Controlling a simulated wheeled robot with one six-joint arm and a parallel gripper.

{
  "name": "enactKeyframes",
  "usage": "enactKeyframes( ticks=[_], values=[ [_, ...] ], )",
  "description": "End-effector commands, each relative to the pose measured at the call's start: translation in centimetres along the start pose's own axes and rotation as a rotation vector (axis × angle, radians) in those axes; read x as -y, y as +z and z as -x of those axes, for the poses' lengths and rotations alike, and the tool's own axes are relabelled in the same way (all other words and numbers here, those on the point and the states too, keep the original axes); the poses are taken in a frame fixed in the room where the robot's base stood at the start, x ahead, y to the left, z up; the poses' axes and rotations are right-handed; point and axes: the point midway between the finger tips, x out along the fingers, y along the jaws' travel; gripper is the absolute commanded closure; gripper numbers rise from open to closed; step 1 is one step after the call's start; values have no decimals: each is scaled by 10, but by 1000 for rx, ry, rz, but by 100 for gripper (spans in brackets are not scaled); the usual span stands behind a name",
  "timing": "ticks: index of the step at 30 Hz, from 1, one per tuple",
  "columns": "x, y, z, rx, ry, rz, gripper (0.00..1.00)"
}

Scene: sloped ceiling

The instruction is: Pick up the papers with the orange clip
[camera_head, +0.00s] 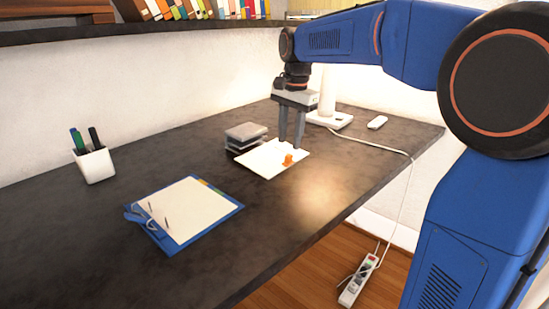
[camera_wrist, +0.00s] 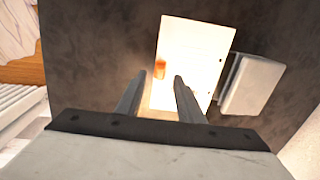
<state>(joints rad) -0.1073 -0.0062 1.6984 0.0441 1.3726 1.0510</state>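The white papers (camera_head: 262,160) lie flat on the dark desk, with an orange clip (camera_head: 288,159) standing at their near right edge. In the wrist view the papers (camera_wrist: 192,60) show bright ahead of the fingers, and the orange clip (camera_wrist: 159,68) is at their left edge. My gripper (camera_head: 291,143) points down above the papers, by the clip. In the wrist view its two fingers (camera_wrist: 158,85) are apart with nothing held between them. The clip appears beyond the gap between the fingertips. I cannot tell how high the fingertips are above the papers.
A grey stacked item (camera_head: 246,134) lies beside the papers. A white lamp base (camera_head: 330,120) with a cord and a small white object (camera_head: 377,122) are behind. The desk's front right is clear.

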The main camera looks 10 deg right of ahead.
Motion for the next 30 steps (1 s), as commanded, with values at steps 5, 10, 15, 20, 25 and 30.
enactKeyframes(
  ticks=[5, 10, 15, 20, 25, 30],
  values=[
    [0, -2, -11, 1, 2, 0, 66],
    [1, -6, -35, 1, 2, -1, 66],
    [1, -6, -51, 1, 1, 0, 66],
    [1, -6, -54, 0, 0, 0, 66],
    [2, -6, -54, 0, 0, 0, 75],
    [2, -6, -54, 0, 0, 0, 100]
  ],
)
